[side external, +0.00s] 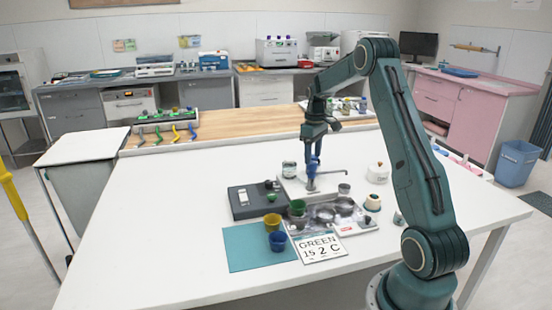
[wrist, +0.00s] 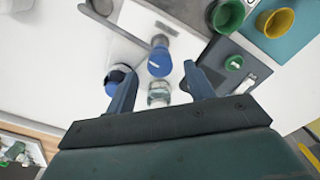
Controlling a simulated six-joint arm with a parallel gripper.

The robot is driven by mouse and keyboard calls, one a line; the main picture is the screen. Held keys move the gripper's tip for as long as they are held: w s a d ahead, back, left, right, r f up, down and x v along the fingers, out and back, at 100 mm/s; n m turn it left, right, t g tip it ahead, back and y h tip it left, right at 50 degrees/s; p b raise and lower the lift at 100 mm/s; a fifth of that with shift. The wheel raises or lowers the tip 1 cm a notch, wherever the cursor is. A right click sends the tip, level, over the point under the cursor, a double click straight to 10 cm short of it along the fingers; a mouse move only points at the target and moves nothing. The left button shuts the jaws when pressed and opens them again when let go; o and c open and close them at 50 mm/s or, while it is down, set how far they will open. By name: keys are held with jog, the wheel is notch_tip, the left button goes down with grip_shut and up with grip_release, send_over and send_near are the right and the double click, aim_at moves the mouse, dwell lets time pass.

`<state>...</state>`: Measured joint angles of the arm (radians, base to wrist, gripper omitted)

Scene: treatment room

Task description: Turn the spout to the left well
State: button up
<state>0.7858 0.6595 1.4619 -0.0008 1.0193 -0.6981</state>
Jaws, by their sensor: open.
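The spout (side external: 332,173) is a thin grey bar. In the side view it reaches right from a post by my gripper. In the wrist view the spout (wrist: 120,26) runs to the upper left from a blue-capped post (wrist: 160,62). My gripper (side external: 313,178) points down over the post. In the wrist view my gripper (wrist: 157,78) is open, with the blue cap just ahead of and between its fingertips; contact cannot be told. The wells (side external: 325,213) are round metal recesses in a tray in front of the post. A green cup (side external: 297,207) stands at the tray's left end.
A dark grey device (side external: 243,202) stands left of the tray. A yellow cup (side external: 272,222) and a blue cup (side external: 278,242) are on a teal mat (side external: 240,250). A jar (side external: 289,169) stands behind; a white pot (side external: 377,172) is right.

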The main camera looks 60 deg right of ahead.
jog(key=shift+f, duration=1.4)
jog(key=shift+c, duration=0.4)
grip_shut()
